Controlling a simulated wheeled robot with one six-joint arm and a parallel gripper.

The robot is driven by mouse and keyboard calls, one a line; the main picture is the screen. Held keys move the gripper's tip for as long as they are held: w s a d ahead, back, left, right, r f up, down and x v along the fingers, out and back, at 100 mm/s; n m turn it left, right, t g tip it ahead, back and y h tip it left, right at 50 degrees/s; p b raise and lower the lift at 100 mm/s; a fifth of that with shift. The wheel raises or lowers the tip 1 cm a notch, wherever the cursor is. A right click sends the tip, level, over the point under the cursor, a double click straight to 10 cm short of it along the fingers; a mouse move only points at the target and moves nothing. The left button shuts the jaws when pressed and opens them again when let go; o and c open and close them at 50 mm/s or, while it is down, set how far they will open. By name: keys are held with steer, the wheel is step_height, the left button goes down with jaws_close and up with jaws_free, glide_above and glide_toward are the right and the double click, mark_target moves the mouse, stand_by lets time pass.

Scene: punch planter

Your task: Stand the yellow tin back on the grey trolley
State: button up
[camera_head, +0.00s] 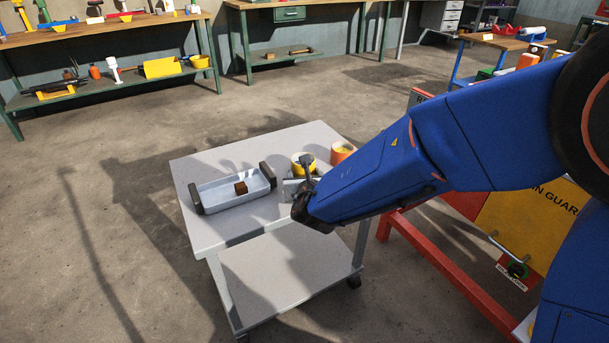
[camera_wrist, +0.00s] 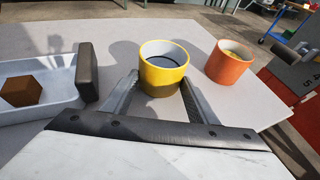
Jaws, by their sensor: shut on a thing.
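In the head view the yellow tin (camera_head: 297,169) shows at the right part of the grey trolley (camera_head: 230,165), partly hidden by my gripper (camera_head: 304,176). The trolley top (camera_wrist: 215,30) fills the background behind the tin in the wrist view. I cannot tell whether the tin's base touches the top.
An orange tin (camera_wrist: 229,62) stands on the trolley just right of the yellow one, apart from it. A pale tray (camera_head: 230,193) with dark handles and a brown block (camera_head: 241,188) lies to the left. A red-framed stand with a yellow panel (camera_head: 525,225) is at the right.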

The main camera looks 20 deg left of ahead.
steer(key=shift+f, duration=0.1)
steer(key=o, duration=1.2)
steer(key=v, duration=1.2)
